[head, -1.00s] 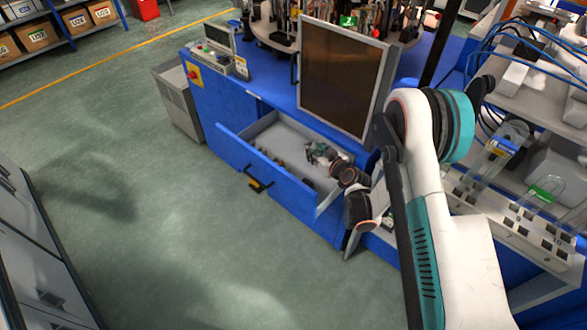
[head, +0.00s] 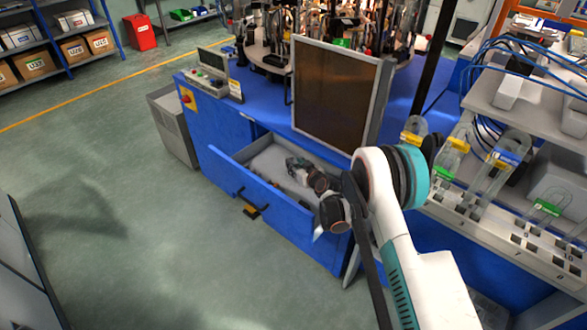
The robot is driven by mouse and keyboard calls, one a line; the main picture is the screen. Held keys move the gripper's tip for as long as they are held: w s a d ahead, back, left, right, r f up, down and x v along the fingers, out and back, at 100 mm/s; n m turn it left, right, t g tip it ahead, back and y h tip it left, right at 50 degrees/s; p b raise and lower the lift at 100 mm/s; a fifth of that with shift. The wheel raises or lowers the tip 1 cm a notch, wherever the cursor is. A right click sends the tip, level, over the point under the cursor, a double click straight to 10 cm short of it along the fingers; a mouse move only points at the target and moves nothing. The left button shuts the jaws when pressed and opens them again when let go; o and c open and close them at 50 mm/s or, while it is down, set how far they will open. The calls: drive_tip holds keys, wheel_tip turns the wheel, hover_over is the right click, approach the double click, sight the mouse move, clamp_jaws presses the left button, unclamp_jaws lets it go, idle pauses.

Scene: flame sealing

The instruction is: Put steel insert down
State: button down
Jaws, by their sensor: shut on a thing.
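My gripper (head: 296,166) is over the open blue drawer (head: 262,204), towards its back and right part. The gripper is small in the head view and partly hidden by my wrist. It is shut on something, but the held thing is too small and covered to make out. I cannot pick out the steel insert as a separate shape. Whether the held thing touches the grey drawer floor (head: 268,163) cannot be told.
A dark framed panel (head: 335,85) stands on the blue bench above the drawer. A control box (head: 214,75) is at the bench's left. A rack with numbered slots (head: 500,225) and clear parts stands at right. The green floor (head: 150,230) at left is open.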

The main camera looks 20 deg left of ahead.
drive_tip(key=shift+w+a+f+b, duration=0.35)
drive_tip(key=shift+w+a+f, duration=0.1)
drive_tip(key=shift+f, duration=0.15)
drive_tip(key=shift+w+a+f+b, duration=0.3)
drive_tip(key=shift+w+a+f, duration=0.15)
drive_tip(key=shift+f, duration=0.1)
drive_tip(key=shift+r, duration=0.15)
drive_tip(key=c, duration=1.2)
unclamp_jaws()
drive_tip(key=shift+s+d, duration=0.15)
drive_tip(key=p+v, duration=0.3)
drive_tip(key=v, duration=0.4)
drive_tip(key=shift+s+r, duration=0.1)
drive_tip(key=shift+r, duration=0.1)
